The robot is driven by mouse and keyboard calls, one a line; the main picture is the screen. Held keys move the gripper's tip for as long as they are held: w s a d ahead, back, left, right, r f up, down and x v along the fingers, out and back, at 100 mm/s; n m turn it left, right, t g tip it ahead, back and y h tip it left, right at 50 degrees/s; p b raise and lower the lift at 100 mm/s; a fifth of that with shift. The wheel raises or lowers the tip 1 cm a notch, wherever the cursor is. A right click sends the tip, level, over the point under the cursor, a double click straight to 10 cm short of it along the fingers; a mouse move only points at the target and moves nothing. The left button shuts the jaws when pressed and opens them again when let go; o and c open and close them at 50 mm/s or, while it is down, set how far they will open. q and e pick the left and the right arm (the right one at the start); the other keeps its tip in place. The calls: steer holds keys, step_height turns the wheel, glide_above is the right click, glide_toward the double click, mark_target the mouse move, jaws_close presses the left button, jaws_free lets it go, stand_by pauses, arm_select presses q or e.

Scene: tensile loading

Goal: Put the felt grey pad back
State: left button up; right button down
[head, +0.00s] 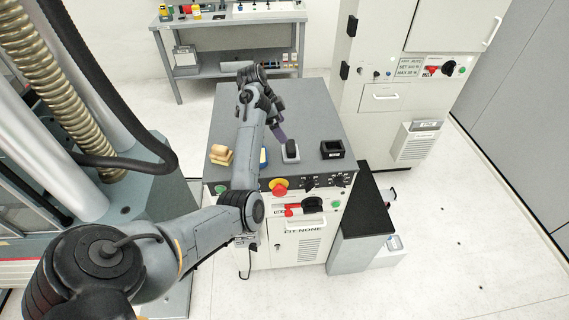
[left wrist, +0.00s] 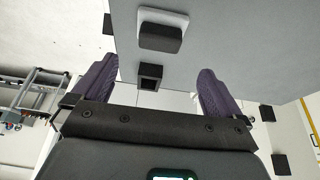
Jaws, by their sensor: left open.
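A dark grey pad-like block (head: 291,148) sits on a light base on the grey cabinet top (head: 312,112); I take it to be the felt grey pad. In the left wrist view the block (left wrist: 160,38) lies ahead of the fingers, beyond the gap between them. A small open black holder (head: 332,149) with a white label stands to its right; it also shows in the left wrist view (left wrist: 150,76). My left gripper (head: 281,134) is open and empty, with purple fingers, just behind and left of the block in the head view. My right gripper is not in view.
A tan block (head: 221,154) and a partly hidden blue-and-yellow item (head: 263,158) are on the cabinet's left side. A red stop button (head: 280,188) juts from the front edge. The cabinet top's back right is clear. A workbench (head: 230,66) stands behind.

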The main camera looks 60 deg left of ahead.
arm_select(q)
steer(key=d+f+y, duration=0.1)
steer(key=f, duration=0.1)
steer(key=s+d+f+g+y, duration=0.1)
steer(key=d, duration=0.1)
steer(key=s+d+f+n+y, duration=0.1)
steer(key=d+f, duration=0.1)
steer(key=shift+s+f+g, duration=0.25)
steer(key=shift+f+g, duration=0.05)
steer(key=shift+g, duration=0.1)
steer(key=s+d+f, duration=0.3)
steer(key=d, duration=0.5)
steer(key=s+d+f+y, duration=0.1)
steer(key=s+d+f, duration=0.3)
steer(key=d, duration=0.3)
steer(key=s+d+f, duration=0.3)
steer(key=d, duration=0.5)
steer(key=s+d+n+t+h, duration=0.1)
steer(key=s+d+h, duration=0.1)
steer(key=s+d, duration=0.7)
steer(key=d, duration=0.4)
steer(key=shift+r+n, duration=0.3)
steer(key=shift+n, duration=0.1)
steer(key=shift+d, duration=0.1)
step_height(320, 180, up, 18)
steer(key=p, duration=1.8)
